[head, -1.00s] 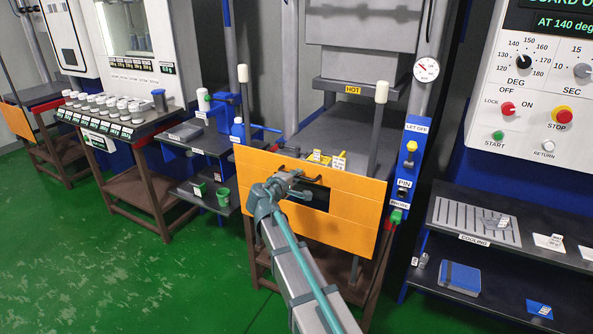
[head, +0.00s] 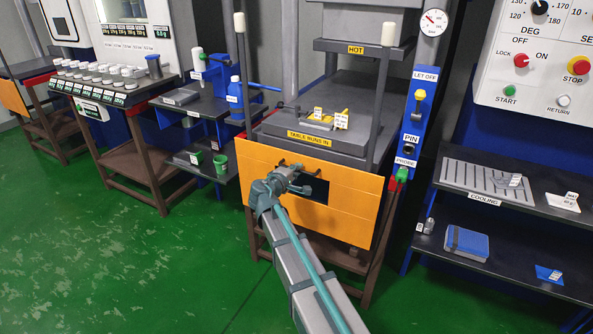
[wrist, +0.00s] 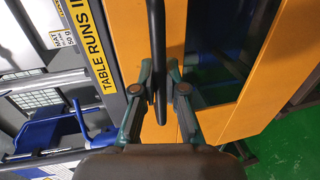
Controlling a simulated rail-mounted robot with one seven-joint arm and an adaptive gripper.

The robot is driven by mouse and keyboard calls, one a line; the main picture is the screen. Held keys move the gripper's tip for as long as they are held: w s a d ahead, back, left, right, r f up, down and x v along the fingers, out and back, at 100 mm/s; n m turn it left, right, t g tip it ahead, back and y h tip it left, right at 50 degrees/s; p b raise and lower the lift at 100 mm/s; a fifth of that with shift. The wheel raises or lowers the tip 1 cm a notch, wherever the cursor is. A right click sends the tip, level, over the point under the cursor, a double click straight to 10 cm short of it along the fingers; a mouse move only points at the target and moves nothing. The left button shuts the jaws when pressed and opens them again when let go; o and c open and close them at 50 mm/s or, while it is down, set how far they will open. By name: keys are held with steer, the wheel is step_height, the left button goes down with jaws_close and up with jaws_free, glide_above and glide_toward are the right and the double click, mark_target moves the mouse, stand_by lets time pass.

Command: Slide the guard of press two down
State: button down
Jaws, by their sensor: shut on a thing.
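The orange guard (head: 345,218) of the press stands in front of the press table in the head view, its top edge just below the table's front edge. It has a dark window near its middle. My gripper (head: 285,178) is at the guard's upper middle. In the wrist view my gripper (wrist: 160,90) is shut on the dark bar handle (wrist: 157,40) of the orange guard (wrist: 205,70). The "TABLE RUNS IN" label (head: 309,138) shows on the table front above the guard, and it also shows in the wrist view (wrist: 90,45).
The press table (head: 270,128) carries a yellow-handled item with tags (head: 335,118). A blue post (head: 408,140) with a yellow knob stands to the right, beside a cooling shelf (head: 450,190). A shelf with a blue bottle (head: 235,92) is on the left. Green floor is clear at front left.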

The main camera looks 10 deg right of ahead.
steer(key=shift+s+f, duration=0.1)
steer(key=shift+f, duration=0.2)
steer(key=c, duration=1.2)
jaws_free()
steer(key=v, duration=1.2)
steer(key=shift+r, duration=0.1)
